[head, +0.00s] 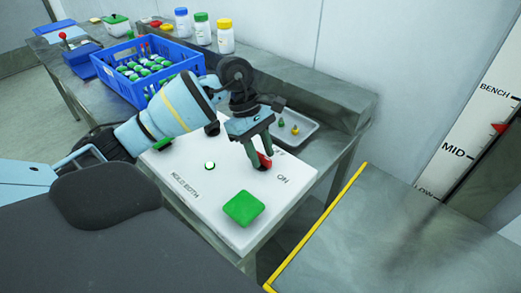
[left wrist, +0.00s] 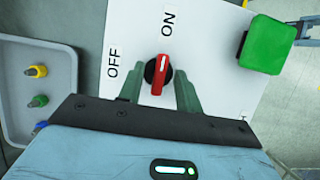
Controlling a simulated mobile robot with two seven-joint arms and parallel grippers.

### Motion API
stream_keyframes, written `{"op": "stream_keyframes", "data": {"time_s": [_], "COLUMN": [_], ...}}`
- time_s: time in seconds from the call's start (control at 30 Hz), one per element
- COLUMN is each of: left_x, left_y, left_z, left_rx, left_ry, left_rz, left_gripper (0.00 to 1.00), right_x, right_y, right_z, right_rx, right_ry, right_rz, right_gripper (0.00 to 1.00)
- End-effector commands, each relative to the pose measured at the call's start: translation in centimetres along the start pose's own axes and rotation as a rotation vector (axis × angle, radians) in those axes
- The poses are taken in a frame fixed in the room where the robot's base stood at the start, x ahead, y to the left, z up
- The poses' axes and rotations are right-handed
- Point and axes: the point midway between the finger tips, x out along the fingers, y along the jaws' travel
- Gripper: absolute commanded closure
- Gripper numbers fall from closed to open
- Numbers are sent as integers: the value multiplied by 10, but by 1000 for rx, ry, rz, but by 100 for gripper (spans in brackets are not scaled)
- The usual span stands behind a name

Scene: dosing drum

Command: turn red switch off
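The red switch (head: 264,161) is on a white panel (head: 225,225). In the left wrist view the red switch (left wrist: 158,75) has a white mark on its upper end, towards the ON label (left wrist: 169,24); the OFF label (left wrist: 113,59) is to its left. My left gripper (head: 256,158) points down over the switch. In the wrist view the fingers of the left gripper (left wrist: 158,90) are apart, one on each side of the switch, with gaps visible. A grey-blue forked part at the wrist view's upper right edge may be my right gripper (left wrist: 306,27); it is cut off.
A green square button (head: 244,208) and a small round button (head: 210,166) are on the panel. A grey tray (head: 312,129) with small coloured pieces lies beside it. A blue crate (head: 118,86) and bottles (head: 202,28) stand farther back.

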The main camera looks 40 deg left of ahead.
Motion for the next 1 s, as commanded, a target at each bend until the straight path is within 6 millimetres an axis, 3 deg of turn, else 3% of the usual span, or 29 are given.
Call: {"op": "stream_keyframes", "data": {"time_s": [0.27,0.53,1.0], "left_x": [2,1,0], "left_y": [0,0,-1], "left_z": [0,0,0], "left_rx": [0,0,-76], "left_ry": [0,0,1], "left_rz": [0,0,33], "left_gripper": [67,100,100], "right_x": [2,2,-2], "right_y": [1,1,0], "right_z": [-5,-4,0], "right_rx": [-2,-1,0], "right_ry": [10,8,-2], "right_rz": [1,1,0], "right_gripper": [64,64,64]}}
